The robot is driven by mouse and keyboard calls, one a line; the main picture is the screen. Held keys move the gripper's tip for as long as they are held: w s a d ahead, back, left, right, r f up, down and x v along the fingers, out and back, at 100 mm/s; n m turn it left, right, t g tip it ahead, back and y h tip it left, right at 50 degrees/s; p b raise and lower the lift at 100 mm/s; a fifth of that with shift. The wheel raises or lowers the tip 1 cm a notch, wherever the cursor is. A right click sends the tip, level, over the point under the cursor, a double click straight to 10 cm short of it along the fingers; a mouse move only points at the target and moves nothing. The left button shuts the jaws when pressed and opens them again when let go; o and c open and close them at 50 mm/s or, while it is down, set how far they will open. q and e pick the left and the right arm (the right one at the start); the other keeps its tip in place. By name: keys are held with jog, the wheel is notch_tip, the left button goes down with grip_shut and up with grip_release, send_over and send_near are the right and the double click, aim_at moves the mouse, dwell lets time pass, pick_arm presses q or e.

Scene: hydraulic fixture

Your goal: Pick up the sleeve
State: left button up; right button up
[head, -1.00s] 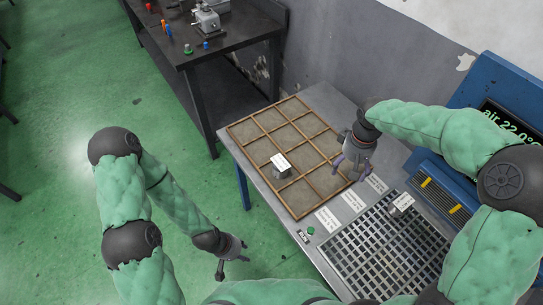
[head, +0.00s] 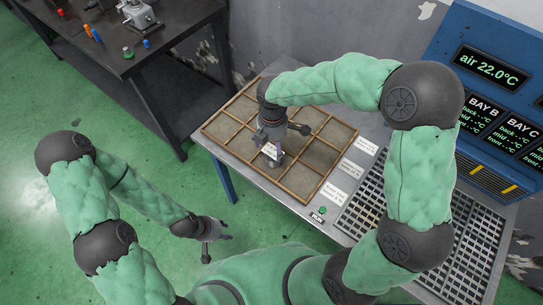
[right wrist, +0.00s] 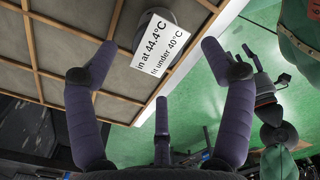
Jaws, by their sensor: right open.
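The sleeve (head: 277,159) is a short grey round part with a white label, sitting in a front compartment of the wood-divided tray (head: 297,196). In the right wrist view the sleeve (right wrist: 146,24) is partly covered by its label (right wrist: 163,43), which reads "in at 44.4°C, fit under 40°C". My right gripper (head: 273,146) is over the sleeve, partly hiding it in the head view. Its fingers (right wrist: 150,70) are spread open with nothing between them, and the sleeve shows beyond them. My left gripper (head: 210,243) hangs over the green floor, away from the table; its jaw state is unclear.
A slotted grate (head: 365,208) lies right of the tray, with label cards (head: 352,168) between them. A blue unit with a display (head: 489,68) reading "air 22.0°C" stands behind the grate. A dark bench (head: 165,30) is at the back left. My right arm hides part of the grate.

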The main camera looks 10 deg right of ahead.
aim_at(272, 152)
notch_tip(272, 152, down, 3)
jog(key=shift+f+b, duration=0.15)
jog(key=shift+b, duration=0.3)
notch_tip(272, 152, down, 5)
jog(key=b, duration=0.2)
jog(key=shift+w+b, duration=0.1)
jog(key=shift+b, duration=0.3)
jog(key=shift+d, duration=0.1)
jog(key=shift+c, duration=1)
jog(key=c, duration=1.5)
